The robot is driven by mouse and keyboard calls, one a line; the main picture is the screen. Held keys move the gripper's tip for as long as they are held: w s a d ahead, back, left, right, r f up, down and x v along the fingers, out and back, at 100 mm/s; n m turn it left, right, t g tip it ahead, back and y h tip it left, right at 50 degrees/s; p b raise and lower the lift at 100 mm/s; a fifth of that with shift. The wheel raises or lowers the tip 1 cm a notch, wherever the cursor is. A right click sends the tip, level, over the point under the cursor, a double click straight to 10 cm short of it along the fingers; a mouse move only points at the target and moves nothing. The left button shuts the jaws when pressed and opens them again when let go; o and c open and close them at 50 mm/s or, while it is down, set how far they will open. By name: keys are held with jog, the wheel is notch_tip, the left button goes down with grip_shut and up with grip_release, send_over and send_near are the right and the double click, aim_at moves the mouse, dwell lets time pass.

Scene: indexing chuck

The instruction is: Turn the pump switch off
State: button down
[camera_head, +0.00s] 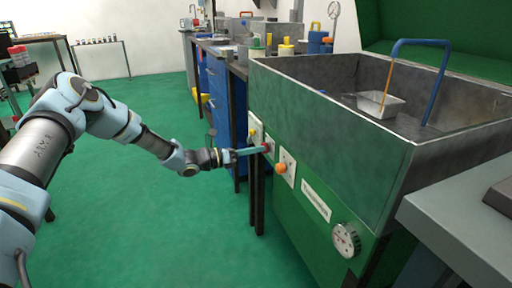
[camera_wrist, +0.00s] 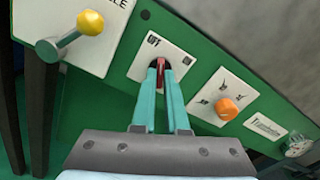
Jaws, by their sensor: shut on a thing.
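My gripper (camera_wrist: 161,75) is shut on a red switch (camera_wrist: 160,68) on a white plate on the green front panel. The plate (camera_wrist: 140,66) carries small dark markings at its top; I cannot read them surely. The fingertips hide part of the switch. In the head view my gripper (camera_head: 262,149) reaches the panel from the left, at the red switch (camera_head: 267,147). The switch's exact position, on or off, cannot be told.
An orange knob (camera_wrist: 228,109) on a white plate sits right of the switch. A yellow-tipped lever (camera_wrist: 90,22) is on the left. A gauge (camera_head: 346,240) is lower right. Above is the grey basin (camera_head: 330,108) with a small tray (camera_head: 381,104). Green floor at left is clear.

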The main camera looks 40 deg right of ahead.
jog(key=shift+n, duration=0.6)
jog(key=c, duration=0.9)
grip_release()
jog(key=shift+c, duration=0.2)
jog(key=v, duration=1.1)
jog(key=shift+d, duration=0.1)
